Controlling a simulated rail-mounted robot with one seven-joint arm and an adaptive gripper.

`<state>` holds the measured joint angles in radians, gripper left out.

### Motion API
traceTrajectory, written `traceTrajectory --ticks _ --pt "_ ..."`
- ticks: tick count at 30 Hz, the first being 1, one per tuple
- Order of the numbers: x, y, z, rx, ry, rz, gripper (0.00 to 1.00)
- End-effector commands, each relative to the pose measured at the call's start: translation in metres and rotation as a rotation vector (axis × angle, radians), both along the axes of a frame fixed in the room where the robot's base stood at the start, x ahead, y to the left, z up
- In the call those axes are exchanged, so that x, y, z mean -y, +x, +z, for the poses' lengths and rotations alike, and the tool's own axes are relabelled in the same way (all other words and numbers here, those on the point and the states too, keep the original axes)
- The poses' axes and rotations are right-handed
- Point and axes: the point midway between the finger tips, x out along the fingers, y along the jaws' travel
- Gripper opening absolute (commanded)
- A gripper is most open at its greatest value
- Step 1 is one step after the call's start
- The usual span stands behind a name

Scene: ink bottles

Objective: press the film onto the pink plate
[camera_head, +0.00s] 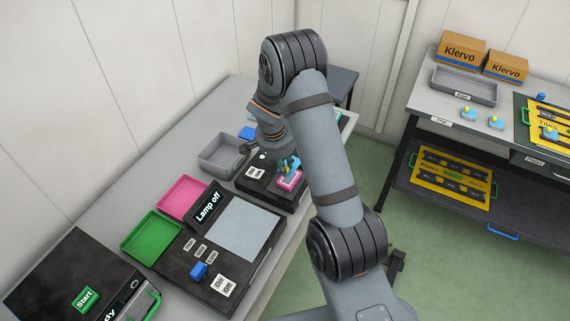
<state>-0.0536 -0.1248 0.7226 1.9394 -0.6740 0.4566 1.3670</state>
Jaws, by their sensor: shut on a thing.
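The pink plate (290,182) lies on a black device at the back of the near table, with a paler patch on its top. My gripper (285,164) is just above and behind the plate, pointing down and partly hidden by my own arm. It is shut on a small blue-teal thing (292,162), which is at or just above the plate's far edge; I cannot tell whether they touch. I cannot make out the film separately at this size.
On the near table are a grey tray (222,155), a pink tray (182,197), a green tray (151,237) and a "Lamp off" panel (208,207) beside a pale square pad (243,229). A right-hand bench (485,125) holds boxes and small blue-yellow items.

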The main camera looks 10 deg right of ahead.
Motion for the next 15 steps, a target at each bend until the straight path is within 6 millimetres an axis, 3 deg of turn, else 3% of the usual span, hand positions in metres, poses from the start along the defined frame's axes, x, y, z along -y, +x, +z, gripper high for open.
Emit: traceTrajectory --ticks 15 --pt "0.000 0.000 -0.050 0.002 0.000 -0.001 0.09"
